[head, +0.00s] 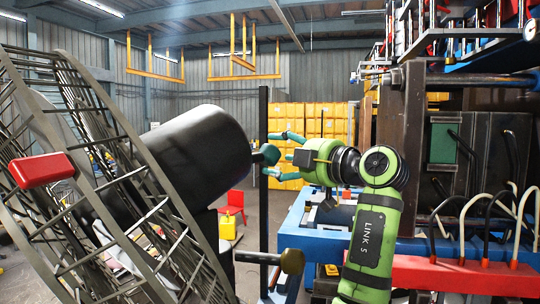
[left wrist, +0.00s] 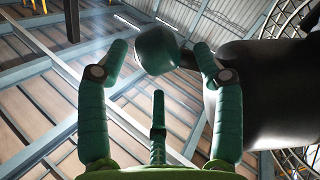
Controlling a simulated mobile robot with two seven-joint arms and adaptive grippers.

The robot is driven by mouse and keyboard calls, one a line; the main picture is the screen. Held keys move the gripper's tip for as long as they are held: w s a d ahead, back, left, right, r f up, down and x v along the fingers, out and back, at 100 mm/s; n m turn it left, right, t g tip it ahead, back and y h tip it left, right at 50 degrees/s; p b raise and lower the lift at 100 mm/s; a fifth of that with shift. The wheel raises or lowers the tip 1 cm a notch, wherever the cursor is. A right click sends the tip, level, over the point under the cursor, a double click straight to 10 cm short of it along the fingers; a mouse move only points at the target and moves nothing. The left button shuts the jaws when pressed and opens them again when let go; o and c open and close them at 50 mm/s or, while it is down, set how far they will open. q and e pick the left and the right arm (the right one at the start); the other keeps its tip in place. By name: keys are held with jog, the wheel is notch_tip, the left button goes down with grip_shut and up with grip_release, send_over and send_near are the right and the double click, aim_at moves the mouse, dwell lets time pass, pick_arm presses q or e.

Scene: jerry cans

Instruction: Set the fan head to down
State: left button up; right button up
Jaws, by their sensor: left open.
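The large fan head fills the left of the head view. Its wire cage (head: 135,190) leans, and its black motor housing (head: 195,150) sticks out to the right. A dark round knob (head: 266,155) sits at the housing's right end. My left gripper (head: 272,155) is open, with its fingertips above and below the knob. In the left wrist view the knob (left wrist: 157,50) shows between the spread fingertips of the gripper (left wrist: 160,57), with gaps at both sides. The housing (left wrist: 262,90) is to the right there. My right gripper is not in view.
A brownish knob (head: 292,261) on a black rod stands out below the housing. A red tag-like block (head: 41,170) is at the cage. A red chair (head: 232,205) and yellow jerry cans (head: 312,120) are behind. Blue and red machinery (head: 470,275) crowds the right.

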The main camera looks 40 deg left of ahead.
pick_arm(q)
jog(key=d, duration=0.8)
jog(key=shift+s, duration=0.35)
jog(key=shift+a, duration=0.1)
